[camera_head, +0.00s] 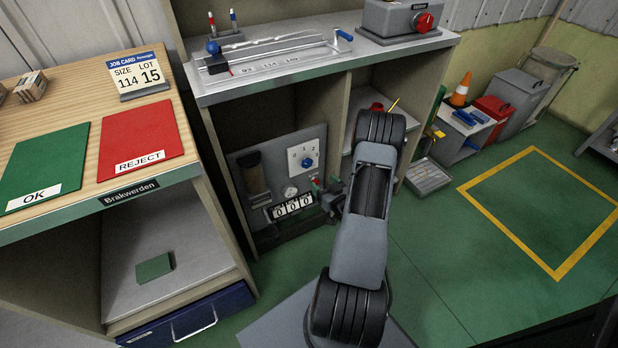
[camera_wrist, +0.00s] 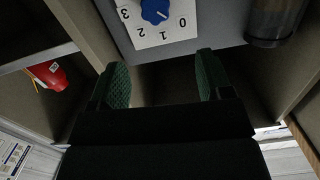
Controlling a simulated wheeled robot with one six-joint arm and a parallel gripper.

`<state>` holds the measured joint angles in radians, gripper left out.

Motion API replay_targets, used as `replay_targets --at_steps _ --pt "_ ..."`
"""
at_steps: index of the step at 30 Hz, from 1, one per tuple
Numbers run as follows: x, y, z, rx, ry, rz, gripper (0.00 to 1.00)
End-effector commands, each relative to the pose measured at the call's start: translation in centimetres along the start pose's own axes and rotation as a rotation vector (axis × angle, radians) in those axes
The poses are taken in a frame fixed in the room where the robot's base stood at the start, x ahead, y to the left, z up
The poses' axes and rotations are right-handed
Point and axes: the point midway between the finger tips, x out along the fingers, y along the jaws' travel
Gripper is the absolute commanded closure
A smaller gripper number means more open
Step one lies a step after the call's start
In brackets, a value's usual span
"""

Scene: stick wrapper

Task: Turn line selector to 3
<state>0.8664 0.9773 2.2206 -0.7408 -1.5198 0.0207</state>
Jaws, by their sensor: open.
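The line selector is a blue knob (camera_head: 307,162) on a white numbered plate (camera_head: 301,154), set in a grey panel inside the bench's lower bay. In the wrist view the knob (camera_wrist: 154,11) shows at the top edge, partly cut off, with digits 0 to 3 around it on the plate (camera_wrist: 148,40). A small white mark shows on the knob, but its exact setting is hard to tell. My gripper (camera_wrist: 163,80) is open and empty, its two green pads spread apart. They are apart from the knob. In the head view my arm partly hides the gripper.
A counter reading 000 (camera_head: 292,206) and a dark cylinder (camera_head: 252,173) are on the same panel. Bay walls stand on both sides. A red object (camera_wrist: 52,76) sits in the neighbouring compartment. Open green floor (camera_head: 440,245) lies to the right.

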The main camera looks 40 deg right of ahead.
Motion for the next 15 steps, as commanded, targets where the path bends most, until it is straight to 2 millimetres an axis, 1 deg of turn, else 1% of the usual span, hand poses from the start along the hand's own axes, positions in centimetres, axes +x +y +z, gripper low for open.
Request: replay_targets --at_steps 1,4,7,11,15 --pt "-0.5 0.2 1.5 0.019 0.025 0.003 0.28" --pt "-1.0 0.4 2.3 0.042 0.068 0.004 0.28" --pt "-0.7 0.5 2.5 0.051 0.09 0.003 0.28" --pt "1.0 0.4 2.3 0.052 0.097 0.0 0.28" --pt "3.8 0.4 2.0 0.051 0.097 0.0 0.28"
